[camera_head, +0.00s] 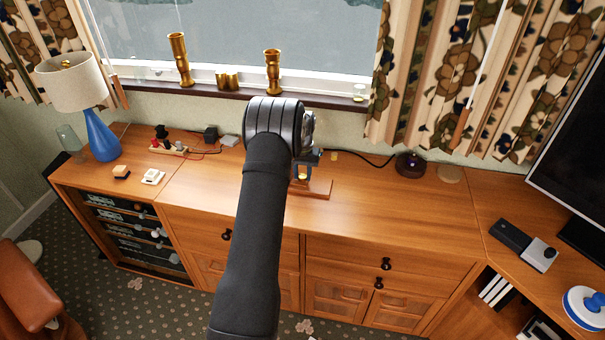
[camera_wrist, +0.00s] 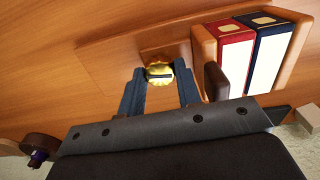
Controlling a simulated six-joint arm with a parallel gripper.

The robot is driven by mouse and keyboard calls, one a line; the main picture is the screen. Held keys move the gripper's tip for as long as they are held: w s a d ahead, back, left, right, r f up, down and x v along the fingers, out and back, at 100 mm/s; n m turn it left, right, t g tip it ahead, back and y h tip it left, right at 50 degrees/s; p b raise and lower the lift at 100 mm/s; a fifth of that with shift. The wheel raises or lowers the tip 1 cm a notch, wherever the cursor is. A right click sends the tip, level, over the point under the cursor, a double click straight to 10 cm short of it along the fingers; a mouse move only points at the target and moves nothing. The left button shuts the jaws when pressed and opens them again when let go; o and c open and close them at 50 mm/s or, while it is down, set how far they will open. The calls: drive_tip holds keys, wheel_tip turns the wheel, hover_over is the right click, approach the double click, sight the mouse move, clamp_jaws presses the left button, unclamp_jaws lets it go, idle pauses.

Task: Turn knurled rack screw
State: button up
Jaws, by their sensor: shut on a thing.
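The knurled rack screw (camera_wrist: 159,73) is a gold, round, ridged head with a dark slot, seen in the wrist view in front of a wooden surface. My gripper (camera_wrist: 160,76) is shut on it, one blue-grey finger on each side of the head. In the head view my gripper (camera_head: 305,172) is at the wooden rack (camera_head: 318,188) on the sideboard, largely hidden by my own arm. The wrist view shows a red book (camera_wrist: 233,60) and a dark blue book (camera_wrist: 268,50) between wooden ends to the right of the screw.
The sideboard top (camera_head: 400,205) is clear right of the rack. A dark round object (camera_head: 410,164) with a cable stands at the back right. A blue lamp (camera_head: 102,138) and small items are at the left. Brass pieces (camera_head: 272,70) stand on the windowsill behind.

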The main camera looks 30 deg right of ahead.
drive_tip(key=shift+m, duration=0.6)
drive_tip(key=o, duration=1)
